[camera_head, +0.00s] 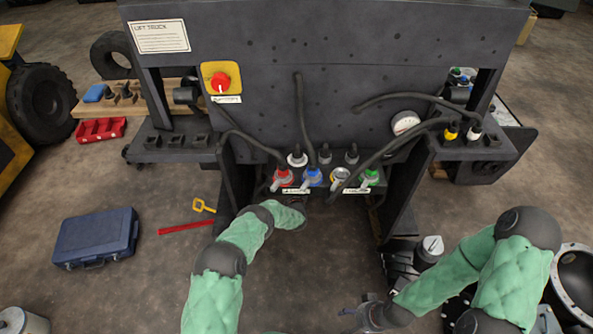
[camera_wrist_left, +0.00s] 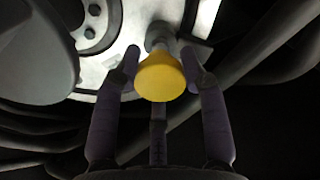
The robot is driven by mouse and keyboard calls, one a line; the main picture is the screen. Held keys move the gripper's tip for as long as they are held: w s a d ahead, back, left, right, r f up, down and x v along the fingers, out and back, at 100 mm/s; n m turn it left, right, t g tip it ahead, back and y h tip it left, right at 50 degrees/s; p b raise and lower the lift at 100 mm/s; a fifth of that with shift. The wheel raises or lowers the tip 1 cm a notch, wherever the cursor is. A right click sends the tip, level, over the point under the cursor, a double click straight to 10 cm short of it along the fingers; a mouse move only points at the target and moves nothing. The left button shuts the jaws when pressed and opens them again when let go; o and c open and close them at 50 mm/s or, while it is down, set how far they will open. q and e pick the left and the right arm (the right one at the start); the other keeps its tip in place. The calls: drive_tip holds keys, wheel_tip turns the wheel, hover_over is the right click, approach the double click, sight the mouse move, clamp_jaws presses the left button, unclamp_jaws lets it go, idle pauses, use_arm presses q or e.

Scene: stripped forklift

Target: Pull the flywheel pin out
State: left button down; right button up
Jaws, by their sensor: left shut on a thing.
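The flywheel pin shows as a yellow knob (camera_wrist_left: 160,78) on a grey stem, in the left wrist view. The knob sits between the fingers of my left gripper (camera_wrist_left: 161,60), which is shut on it. In the head view my left arm reaches under the front of the forklift body (camera_head: 330,90), which hides the gripper and the pin. My right gripper (camera_head: 358,313) is low at the bottom of the head view, away from the pin; its fingers are unclear.
Several capped hose fittings (camera_head: 313,177) line the machine's lower edge just above my left arm. Dark hoses hang above them. A blue case (camera_head: 95,238), a red bar (camera_head: 186,228) and a yellow-handled tool (camera_head: 204,206) lie on the floor at the left.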

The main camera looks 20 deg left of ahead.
use_arm(q)
drive_tip(key=shift+w+r, duration=0.15)
drive_tip(key=shift+r, duration=0.2)
drive_tip(key=c, duration=1.1)
unclamp_jaws()
drive_tip(key=o, duration=0.4)
drive_tip(key=shift+r, duration=0.15)
drive_tip(key=shift+s, duration=0.25)
drive_tip(key=shift+f, duration=0.2)
drive_tip(key=v, duration=1.2)
drive_tip(key=shift+f, duration=0.1)
